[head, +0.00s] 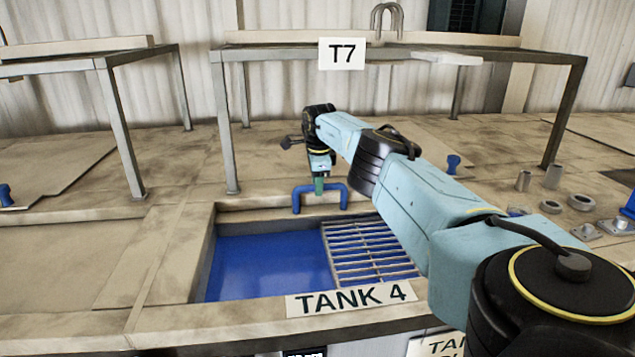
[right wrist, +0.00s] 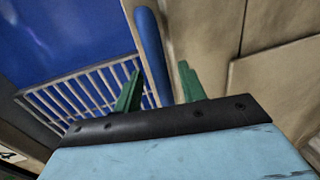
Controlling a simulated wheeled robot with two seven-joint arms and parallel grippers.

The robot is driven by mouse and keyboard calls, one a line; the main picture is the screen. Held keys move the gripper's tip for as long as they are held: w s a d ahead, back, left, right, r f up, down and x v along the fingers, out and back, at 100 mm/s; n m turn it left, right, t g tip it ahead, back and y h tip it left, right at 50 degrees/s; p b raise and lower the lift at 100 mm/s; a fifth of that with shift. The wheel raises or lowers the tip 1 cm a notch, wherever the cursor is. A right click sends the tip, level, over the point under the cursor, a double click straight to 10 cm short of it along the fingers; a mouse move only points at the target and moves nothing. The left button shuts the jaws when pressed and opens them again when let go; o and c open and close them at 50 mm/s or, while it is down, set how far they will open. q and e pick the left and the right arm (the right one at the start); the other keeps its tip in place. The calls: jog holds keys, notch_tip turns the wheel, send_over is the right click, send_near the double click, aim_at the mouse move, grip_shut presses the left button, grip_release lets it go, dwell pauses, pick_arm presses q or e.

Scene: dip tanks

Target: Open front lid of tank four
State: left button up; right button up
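The tank labelled TANK 4 (head: 350,300) shows a rectangular opening at its front, with blue liquid (head: 265,262) on the left and a metal grating (head: 370,250) on the right. A blue handle (head: 299,200) stands at the back edge of this opening, on the tan lid surface. My right gripper (head: 319,187) is at the handle. In the right wrist view, the green fingers of the right gripper (right wrist: 160,87) are apart, with the blue handle bar (right wrist: 150,50) between them. Gaps show on both sides of the bar. My left gripper is not in view.
A metal-legged frame with a T7 sign (head: 341,54) stands over the back of the tank. Several short metal cylinders and rings (head: 553,176) lie at the right. Another blue handle (head: 453,164) stands behind my right arm. Tan covers lie to the left.

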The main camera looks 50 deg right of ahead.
jog(key=shift+s+r, duration=0.1)
jog(key=shift+r, duration=0.3)
notch_tip(320, 180, up, 12)
jog(key=s+a, duration=0.1)
jog(key=shift+s+a+r+p, duration=0.15)
jog(key=shift+s+a+p, duration=0.2)
jog(key=shift+a+p, duration=0.05)
dwell(0.5)
